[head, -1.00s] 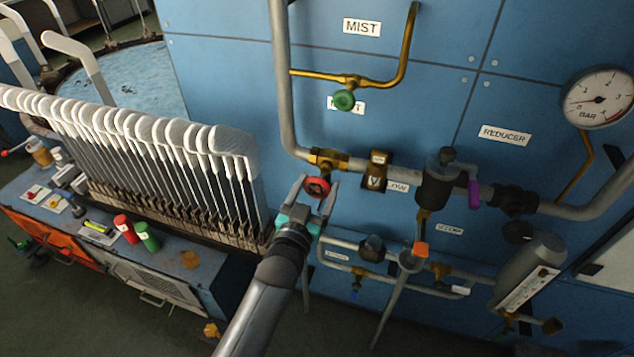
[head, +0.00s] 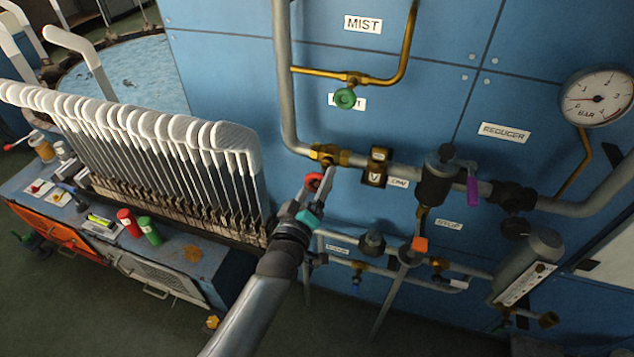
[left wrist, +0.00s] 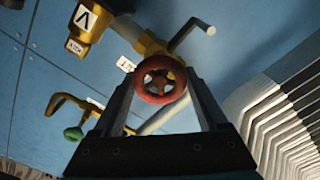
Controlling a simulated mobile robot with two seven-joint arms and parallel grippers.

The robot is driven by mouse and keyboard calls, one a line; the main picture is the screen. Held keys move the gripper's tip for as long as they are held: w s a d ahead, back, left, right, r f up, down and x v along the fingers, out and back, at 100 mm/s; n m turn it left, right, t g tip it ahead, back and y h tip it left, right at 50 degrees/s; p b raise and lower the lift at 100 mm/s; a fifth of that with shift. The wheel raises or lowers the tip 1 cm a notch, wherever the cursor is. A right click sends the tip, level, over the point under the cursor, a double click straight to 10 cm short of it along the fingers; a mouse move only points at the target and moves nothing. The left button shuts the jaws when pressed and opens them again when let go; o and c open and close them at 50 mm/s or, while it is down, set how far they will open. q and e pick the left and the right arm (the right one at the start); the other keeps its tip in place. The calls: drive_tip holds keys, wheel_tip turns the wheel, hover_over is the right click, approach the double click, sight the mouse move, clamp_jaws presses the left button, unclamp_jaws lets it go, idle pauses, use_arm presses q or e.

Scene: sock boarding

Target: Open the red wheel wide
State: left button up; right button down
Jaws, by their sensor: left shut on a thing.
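The red wheel (head: 313,182) is a small round handwheel on a brass valve (head: 329,155) in the grey pipe on the blue wall. In the left wrist view the red wheel (left wrist: 160,97) faces me, its spokes and hub showing, with one finger at each side of its rim. My left gripper (head: 319,189) is shut on the wheel, and its fingers partly hide it in the head view. My right gripper does not show in either view.
A green wheel (head: 345,98) sits above on a brass pipe. A row of white sock boards (head: 180,140) stands close to the left. A dark valve body with a purple handle (head: 473,188) and a pressure gauge (head: 597,97) are to the right.

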use_arm(q)
drive_tip(key=shift+r+n, duration=0.1)
drive_tip(key=shift+n, duration=0.6)
drive_tip(key=o, duration=1.3)
drive_tip(key=shift+s+a, duration=0.2)
drive_tip(key=shift+s, duration=0.3)
drive_tip(key=p+v, duration=0.1)
drive_tip(key=v, duration=1.3)
drive_tip(key=shift+s, duration=0.1)
